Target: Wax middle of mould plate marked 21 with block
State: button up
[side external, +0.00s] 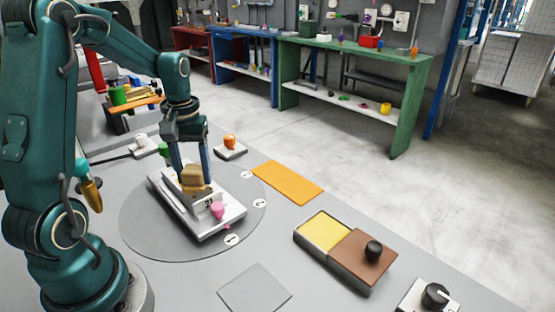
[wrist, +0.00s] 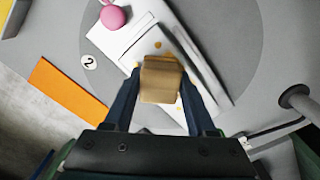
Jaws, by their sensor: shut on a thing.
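My gripper (side external: 192,178) is shut on a tan block (side external: 194,175) and holds it at the mould plate. In the wrist view the block (wrist: 161,80) sits between the fingers, over the plate's pale face. The mould plate (side external: 225,222) is light grey, lies on a round grey disc and carries a dark "21" near a pink knob (side external: 217,210). In the wrist view the plate (wrist: 128,38) shows small yellow-orange spots around the block. A yellowish patch shows just below the block in the side view. Whether the block touches the plate is hard to tell.
The round disc (side external: 140,235) has numbered white markers at its edge. A tray with a yellow pad (side external: 324,231) and a brown lid with a black knob (side external: 373,250) stands at right. An orange strip (side external: 288,182) lies behind. A control knob (side external: 434,296) is at front right.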

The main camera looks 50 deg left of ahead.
jog(key=shift+a, duration=2.8)
jog(key=shift+a+r, duration=0.15)
notch_tip(320, 180, up, 8)
